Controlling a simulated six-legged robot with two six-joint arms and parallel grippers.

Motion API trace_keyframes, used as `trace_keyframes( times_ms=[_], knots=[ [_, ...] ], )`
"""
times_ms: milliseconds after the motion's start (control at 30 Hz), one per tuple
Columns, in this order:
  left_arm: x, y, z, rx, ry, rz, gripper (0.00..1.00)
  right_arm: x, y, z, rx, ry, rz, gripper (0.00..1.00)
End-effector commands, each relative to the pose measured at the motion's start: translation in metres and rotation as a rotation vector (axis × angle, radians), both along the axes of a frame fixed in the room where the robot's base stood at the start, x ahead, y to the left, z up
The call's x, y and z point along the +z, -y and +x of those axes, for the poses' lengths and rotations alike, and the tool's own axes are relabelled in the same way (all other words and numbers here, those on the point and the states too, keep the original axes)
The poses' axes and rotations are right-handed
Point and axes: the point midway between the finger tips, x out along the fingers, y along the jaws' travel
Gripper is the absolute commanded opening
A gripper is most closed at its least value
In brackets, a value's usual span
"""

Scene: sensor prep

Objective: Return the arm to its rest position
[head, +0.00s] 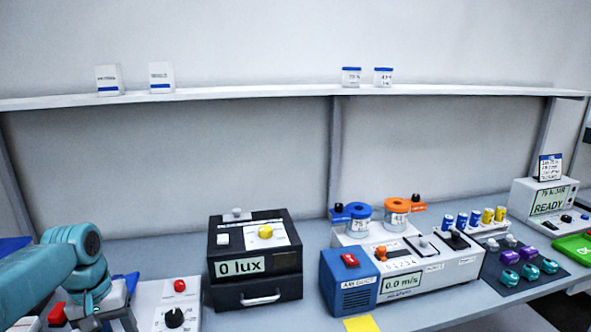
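My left arm, teal, comes in from the left edge. Its wrist bends down at the lower left, and the pale grey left gripper (108,316) is at the bottom edge of the head view. Its fingertips are cut off or hidden, so I cannot tell whether it is open or holds anything. It is just left of a white control box (155,310) with a red button and a black dial. My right arm and gripper are not in view.
A black lux box (255,290) with a drawer handle stands right of the control box. A blue-fronted air-speed unit (348,290), a dark mat (520,284) with teal and purple parts, and a READY instrument (545,202) stand further right. A shelf (240,99) runs above.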

Motion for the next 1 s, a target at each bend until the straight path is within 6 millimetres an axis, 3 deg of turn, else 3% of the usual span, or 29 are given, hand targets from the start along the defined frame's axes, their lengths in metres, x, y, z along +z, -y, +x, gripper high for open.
trace_keyframes(
  times_ms=[267,367,467,600,700,833,900,1000],
  knots=[
    [-0.092,0.049,0.017,-0.105,0.016,-0.065,0.58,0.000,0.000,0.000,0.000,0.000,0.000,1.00],
    [-0.136,0.076,0.015,-0.148,0.025,-0.099,0.58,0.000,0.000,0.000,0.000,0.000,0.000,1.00],
    [-0.192,0.115,0.002,-0.193,0.032,-0.148,0.58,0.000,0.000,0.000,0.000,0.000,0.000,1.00],
    [-0.274,0.179,-0.049,-0.240,0.045,-0.224,0.58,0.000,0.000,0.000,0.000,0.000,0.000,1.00],
    [-0.316,0.218,-0.101,-0.254,0.052,-0.260,0.58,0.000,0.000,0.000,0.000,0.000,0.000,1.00],
    [-0.341,0.246,-0.161,-0.261,0.056,-0.274,0.58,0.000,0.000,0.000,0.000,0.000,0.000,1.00],
    [-0.346,0.252,-0.181,-0.262,0.058,-0.273,0.58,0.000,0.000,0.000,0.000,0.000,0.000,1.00],
    [-0.348,0.256,-0.197,-0.263,0.062,-0.269,0.58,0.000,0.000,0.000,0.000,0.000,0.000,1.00]
  ],
)
